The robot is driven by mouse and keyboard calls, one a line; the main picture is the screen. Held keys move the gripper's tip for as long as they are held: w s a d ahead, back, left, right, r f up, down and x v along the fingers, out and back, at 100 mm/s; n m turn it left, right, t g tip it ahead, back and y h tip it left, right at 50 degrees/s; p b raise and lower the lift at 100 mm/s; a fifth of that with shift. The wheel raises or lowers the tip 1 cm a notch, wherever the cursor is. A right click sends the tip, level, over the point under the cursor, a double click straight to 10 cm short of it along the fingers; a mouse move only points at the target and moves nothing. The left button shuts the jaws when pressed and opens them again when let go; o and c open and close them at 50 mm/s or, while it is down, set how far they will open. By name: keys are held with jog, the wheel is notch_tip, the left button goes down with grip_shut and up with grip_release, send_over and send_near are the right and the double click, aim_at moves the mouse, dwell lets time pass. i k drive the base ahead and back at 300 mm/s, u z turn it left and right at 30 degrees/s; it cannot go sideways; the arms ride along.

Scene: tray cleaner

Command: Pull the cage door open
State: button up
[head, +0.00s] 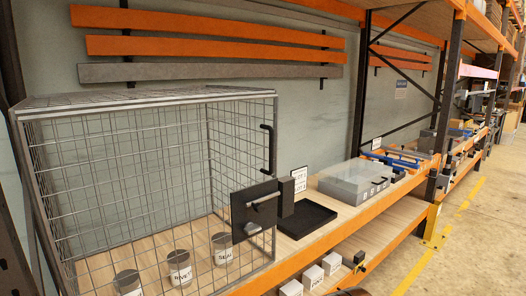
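The wire-mesh cage (150,97) stands on the wooden shelf at the left. Its mesh front, the door (130,165), appears shut. A black upright bar handle (270,148) sits near the door's right edge. Below it, a dark latch plate (250,221) with a silver bar sits at the cage's right front edge; whether it is fastened I cannot tell. Inside stand grey labelled cans: one reads SEAL (222,248), one RIVET (180,268), and another (128,284) stands at the left. My gripper is not clearly visible.
A black tray (306,219) and an upright dark block (286,196) are right of the latch plate. A clear-lidded case (352,182) lies further right. Small white boxes (312,276) stand on the lower shelf. The floor (475,240) at right is clear.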

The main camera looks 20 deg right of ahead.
aim_at(241, 215)
jog(key=u, duration=0.45)
jog(key=k, duration=0.95)
jog(key=u, duration=0.65)
jog(key=i, duration=1.3)
jog(key=z, duration=0.65)
jog(key=i, duration=0.65)
jog(key=z, duration=0.35)
